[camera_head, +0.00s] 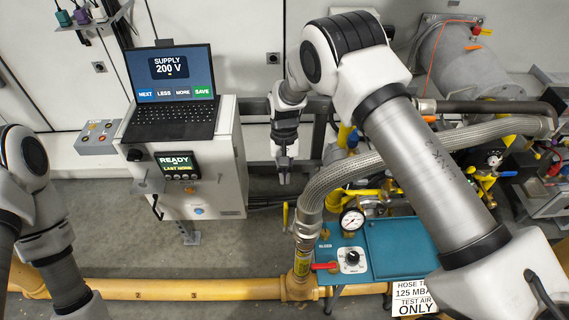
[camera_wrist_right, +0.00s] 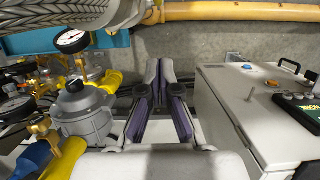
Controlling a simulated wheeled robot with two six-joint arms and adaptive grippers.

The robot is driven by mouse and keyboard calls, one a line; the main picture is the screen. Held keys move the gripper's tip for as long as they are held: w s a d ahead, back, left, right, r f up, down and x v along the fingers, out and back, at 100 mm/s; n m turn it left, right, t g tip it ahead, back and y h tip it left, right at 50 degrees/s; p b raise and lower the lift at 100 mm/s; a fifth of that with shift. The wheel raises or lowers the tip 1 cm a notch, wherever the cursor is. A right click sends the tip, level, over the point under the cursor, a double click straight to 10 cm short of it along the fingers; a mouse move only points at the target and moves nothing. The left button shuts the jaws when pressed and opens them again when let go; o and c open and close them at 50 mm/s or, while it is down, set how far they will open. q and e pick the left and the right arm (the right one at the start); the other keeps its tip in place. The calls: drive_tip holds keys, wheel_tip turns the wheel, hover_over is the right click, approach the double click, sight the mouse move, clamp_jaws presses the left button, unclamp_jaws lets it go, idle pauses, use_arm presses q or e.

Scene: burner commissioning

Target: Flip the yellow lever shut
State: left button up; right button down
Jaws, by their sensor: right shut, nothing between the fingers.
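Several yellow handles show, and I cannot tell which one the task means. A slim upright yellow lever (camera_head: 285,216) stands just left of the braided hose's lower fitting. Another yellow handle (camera_head: 364,193) lies roughly level behind the pressure gauge. In the right wrist view a yellow handle (camera_wrist_right: 118,82) sits beside a grey regulator body, left of my fingers. My right gripper (camera_head: 284,178) points down between the white cabinet and the hose, shut and empty; it also shows in the wrist view (camera_wrist_right: 161,66), touching no handle. My left arm is at the left edge, its gripper out of frame.
The white cabinet (camera_head: 190,210) with a laptop (camera_head: 170,92) stands left of my right gripper. The braided hose (camera_head: 345,178), a gauge (camera_head: 352,219) and a teal panel (camera_head: 398,248) crowd the right. A yellow pipe (camera_head: 160,289) crosses the front. Bare floor lies between cabinet and hose.

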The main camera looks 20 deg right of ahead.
sight(286, 219)
drive_tip(key=s+a+f+p, duration=0.1)
drive_tip(key=s+f+p, duration=0.1)
drive_tip(key=s+f, duration=0.2)
drive_tip(key=shift+s+a, duration=0.2)
drive_tip(key=shift+s, duration=0.25)
drive_tip(key=shift+w+f, duration=0.1)
